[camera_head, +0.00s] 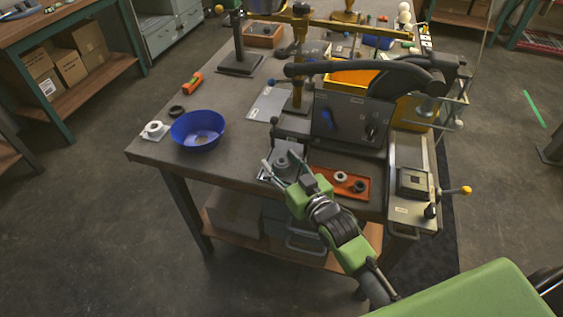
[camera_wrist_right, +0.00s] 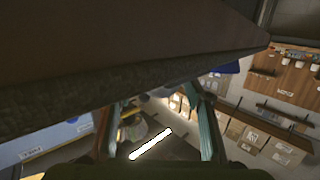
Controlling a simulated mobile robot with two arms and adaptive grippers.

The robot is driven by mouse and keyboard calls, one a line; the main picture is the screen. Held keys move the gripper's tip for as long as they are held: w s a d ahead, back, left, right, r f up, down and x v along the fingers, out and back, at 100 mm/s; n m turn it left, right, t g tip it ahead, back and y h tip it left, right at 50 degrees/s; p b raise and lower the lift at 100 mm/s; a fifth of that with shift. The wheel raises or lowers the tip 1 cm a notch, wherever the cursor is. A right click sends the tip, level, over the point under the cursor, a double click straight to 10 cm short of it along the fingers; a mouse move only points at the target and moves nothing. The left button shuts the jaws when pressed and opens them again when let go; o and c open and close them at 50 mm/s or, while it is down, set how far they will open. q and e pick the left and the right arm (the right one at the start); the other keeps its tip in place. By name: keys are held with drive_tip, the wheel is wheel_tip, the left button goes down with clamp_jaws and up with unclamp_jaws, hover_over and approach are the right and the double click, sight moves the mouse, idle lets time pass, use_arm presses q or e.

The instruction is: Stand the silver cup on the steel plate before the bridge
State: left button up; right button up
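My right gripper (camera_head: 279,160) is at the table's front edge with its two fingers spread apart. In the right wrist view the fingers (camera_wrist_right: 162,130) are also wide apart, with nothing clearly held. A grey round, stepped piece (camera_head: 283,163) shows by the fingers; I cannot tell whether it is the silver cup or whether they touch it. A pale flat steel plate (camera_head: 268,104) with a label lies farther back, left of the foot of a brass bridge-like frame (camera_head: 299,60). It looks bare. My left gripper is not in view.
A blue bowl (camera_head: 197,131) and a white roll (camera_head: 155,130) stand at the left. An orange tray (camera_head: 355,184) with dark and pale rings lies right of my gripper. A black machine (camera_head: 349,121) stands behind it. The table (camera_head: 235,146) is clear between bowl and plate.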

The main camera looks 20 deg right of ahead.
drive_tip(key=shift+r, duration=0.15)
drive_tip(key=v, duration=1.2)
drive_tip(key=shift+b, duration=0.35)
